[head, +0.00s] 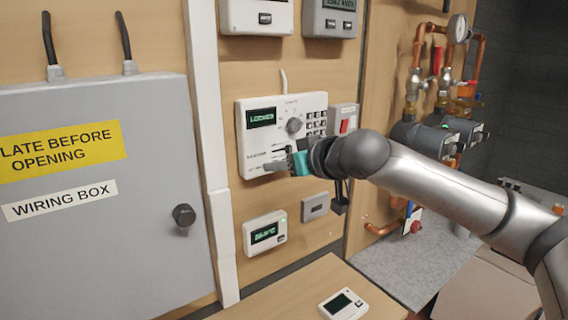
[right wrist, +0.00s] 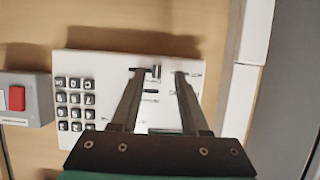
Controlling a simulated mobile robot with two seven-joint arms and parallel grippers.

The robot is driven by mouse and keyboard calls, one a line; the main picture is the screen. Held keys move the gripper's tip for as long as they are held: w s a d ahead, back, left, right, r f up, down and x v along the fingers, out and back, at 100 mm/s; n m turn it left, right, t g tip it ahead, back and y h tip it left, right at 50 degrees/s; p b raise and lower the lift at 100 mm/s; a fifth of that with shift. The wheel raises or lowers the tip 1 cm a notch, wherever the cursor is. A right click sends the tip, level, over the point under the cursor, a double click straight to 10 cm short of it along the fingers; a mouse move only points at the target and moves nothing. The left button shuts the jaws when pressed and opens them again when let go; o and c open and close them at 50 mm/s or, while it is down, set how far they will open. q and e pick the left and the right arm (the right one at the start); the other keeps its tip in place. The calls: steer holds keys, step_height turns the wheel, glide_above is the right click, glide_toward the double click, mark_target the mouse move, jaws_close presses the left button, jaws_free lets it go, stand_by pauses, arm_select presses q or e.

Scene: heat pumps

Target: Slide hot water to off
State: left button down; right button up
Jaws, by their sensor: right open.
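The white control panel (head: 257,143) on the wooden wall has a lit display (head: 261,117) that reads LOCKED, a round knob (head: 294,125), a keypad and horizontal sliders low on its face. My right gripper (head: 275,165) is at the panel's lower part and hides some of the sliders. In the right wrist view the panel (right wrist: 110,65) appears turned over. There my right gripper (right wrist: 158,73) is open, its fingers apart on either side of a small slider handle (right wrist: 156,71). I cannot tell whether either finger touches it. The slider labels are too small to read. My left gripper is not in view.
A box with a red switch (head: 344,125) is right of the panel; it also shows in the right wrist view (right wrist: 16,98). A small thermostat (head: 264,234) is below. A white vertical duct (head: 207,130) and grey wiring box (head: 100,240) stand left.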

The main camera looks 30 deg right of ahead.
steer(key=shift+s, duration=0.1)
steer(key=b+v, duration=0.4)
steer(key=v, duration=1.1)
stand_by(0.3)
stand_by(0.5)
